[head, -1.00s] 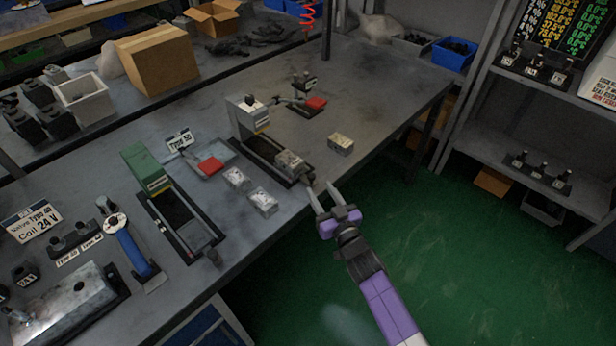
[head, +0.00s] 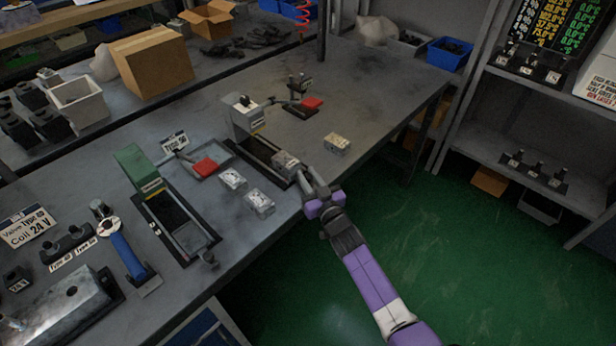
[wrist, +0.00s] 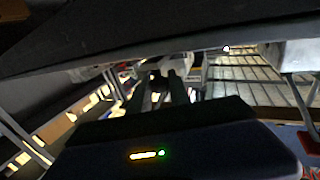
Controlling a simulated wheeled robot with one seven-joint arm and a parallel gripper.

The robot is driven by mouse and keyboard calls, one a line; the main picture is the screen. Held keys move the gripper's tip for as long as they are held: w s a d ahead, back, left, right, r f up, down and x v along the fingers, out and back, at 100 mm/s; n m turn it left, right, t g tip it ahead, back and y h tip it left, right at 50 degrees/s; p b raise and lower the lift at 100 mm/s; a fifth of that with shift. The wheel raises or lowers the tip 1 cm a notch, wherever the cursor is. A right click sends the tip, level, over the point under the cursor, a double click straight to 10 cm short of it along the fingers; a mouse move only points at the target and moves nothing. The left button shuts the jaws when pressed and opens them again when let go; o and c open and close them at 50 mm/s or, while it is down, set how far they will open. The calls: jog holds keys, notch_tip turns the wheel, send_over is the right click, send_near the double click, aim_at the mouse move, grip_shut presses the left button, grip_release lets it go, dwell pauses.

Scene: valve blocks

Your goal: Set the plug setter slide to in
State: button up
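The grey-white setter (head: 247,118) stands on the bench with a dark rail running toward the front edge. Its slide carries a grey block (head: 286,163) at the near end of the rail, away from the upright housing. My gripper (head: 307,181) is at this near end, with its fingertips at or around the small end knob, which is mostly hidden. In the wrist view, my two dark fingers (wrist: 163,88) point ahead with a narrow gap between them. I cannot tell whether they grip the knob. A similar green setter (head: 138,170) stands to the left.
Metal blocks (head: 259,203) lie left of the rail, and another block (head: 336,144) lies to its right. Red-padded fixtures (head: 205,167) stand close by. The bench's front edge is just under my gripper. The green floor (head: 440,240) is open to the right.

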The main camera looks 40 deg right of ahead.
grip_shut()
dwell(1.0)
